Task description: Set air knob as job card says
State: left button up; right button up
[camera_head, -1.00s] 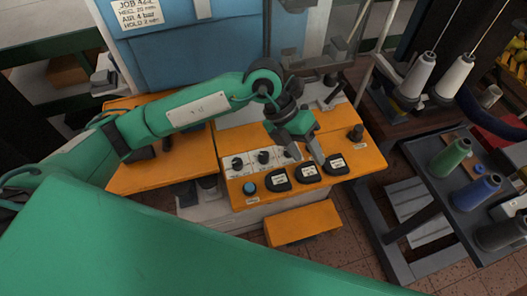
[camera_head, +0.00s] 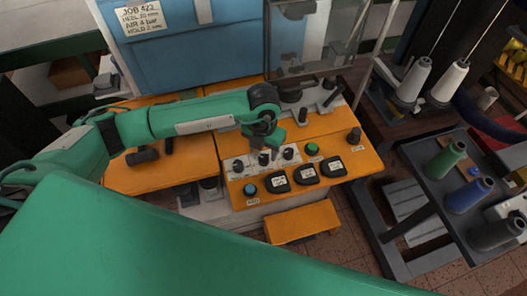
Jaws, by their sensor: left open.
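The job card (camera_head: 140,17) on the blue panel reads JOB 422, heel 20 mm, AIR 4 bar and a hold line with a 2. Three small dark knobs stand on a white plate of the orange console: a left one (camera_head: 238,166), a middle one partly hidden by my gripper, and a right one (camera_head: 288,153). Their labels are too small to read, so I cannot tell which is air. My left gripper (camera_head: 266,152) is open, pointing down over the middle knob; contact cannot be told. My right gripper is out of view.
A green button (camera_head: 312,148) and a black knob (camera_head: 354,136) lie to the right. A clear guard (camera_head: 312,45) stands behind. Thread spools (camera_head: 470,193) stand on a rack at right.

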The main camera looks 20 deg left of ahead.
aim_at(264, 158)
pick_arm(q)
jog(key=shift+f+p, duration=0.3)
jog(key=shift+f, duration=1.4)
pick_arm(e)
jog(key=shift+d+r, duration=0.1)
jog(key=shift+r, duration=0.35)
